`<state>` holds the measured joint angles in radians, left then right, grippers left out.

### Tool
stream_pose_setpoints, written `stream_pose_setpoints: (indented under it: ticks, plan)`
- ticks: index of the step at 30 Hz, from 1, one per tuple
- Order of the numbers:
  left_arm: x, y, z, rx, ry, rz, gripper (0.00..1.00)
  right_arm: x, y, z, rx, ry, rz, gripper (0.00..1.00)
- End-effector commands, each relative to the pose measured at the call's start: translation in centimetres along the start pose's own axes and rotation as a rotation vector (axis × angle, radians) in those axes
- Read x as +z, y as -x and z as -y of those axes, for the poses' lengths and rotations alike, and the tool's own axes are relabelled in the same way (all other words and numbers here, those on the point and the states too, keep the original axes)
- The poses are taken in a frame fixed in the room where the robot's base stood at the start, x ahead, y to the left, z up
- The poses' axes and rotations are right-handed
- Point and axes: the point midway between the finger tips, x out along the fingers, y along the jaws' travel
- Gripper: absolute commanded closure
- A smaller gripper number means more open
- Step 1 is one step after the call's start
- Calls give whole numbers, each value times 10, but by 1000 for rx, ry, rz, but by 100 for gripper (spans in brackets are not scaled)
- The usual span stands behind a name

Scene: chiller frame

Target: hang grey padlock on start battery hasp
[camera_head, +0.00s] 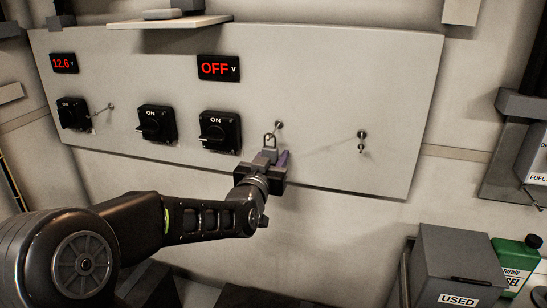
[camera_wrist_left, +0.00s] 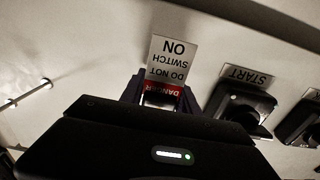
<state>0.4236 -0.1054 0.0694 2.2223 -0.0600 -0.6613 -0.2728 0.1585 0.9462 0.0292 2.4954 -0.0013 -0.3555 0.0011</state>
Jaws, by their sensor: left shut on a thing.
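A small grey padlock (camera_head: 264,157) is in my left gripper (camera_head: 268,167), shackle up, in front of the lower part of the panel. The gripper is shut on it. The shackle stands just below and in front of a small metal hasp (camera_head: 278,125) right of the third switch. I cannot tell whether it touches the hasp. In the left wrist view a white and red danger tag (camera_wrist_left: 173,62) shows beyond the fingers; the padlock body is mostly hidden there. The START label (camera_wrist_left: 246,77) sits by a black switch. My right gripper is not in view.
The pale panel (camera_head: 320,60) carries several black rotary switches (camera_head: 219,130), red displays (camera_head: 218,68) and another hasp (camera_head: 361,138) to the right. A grey USED box (camera_head: 455,262) and a green container (camera_head: 517,260) stand at lower right.

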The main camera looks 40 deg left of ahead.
Motion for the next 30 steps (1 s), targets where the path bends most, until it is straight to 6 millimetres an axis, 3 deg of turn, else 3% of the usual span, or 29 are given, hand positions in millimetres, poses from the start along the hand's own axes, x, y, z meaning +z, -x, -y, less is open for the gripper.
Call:
stream_pose_setpoints:
  ticks: [2, 3, 11, 23, 30]
  plan:
    - [-1, 0, 0, 0, 0, -2, 100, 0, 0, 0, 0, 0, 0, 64]
    - [-1, 0, 0, 0, 0, -2, 60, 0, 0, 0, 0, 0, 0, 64]
    - [0, 0, 0, 0, 0, -1, 39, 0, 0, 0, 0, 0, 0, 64]
    - [1, 5, 0, 0, 0, 0, 37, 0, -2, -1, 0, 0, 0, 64]
    - [1, 36, 0, 0, 0, -2, 37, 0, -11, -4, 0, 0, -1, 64]
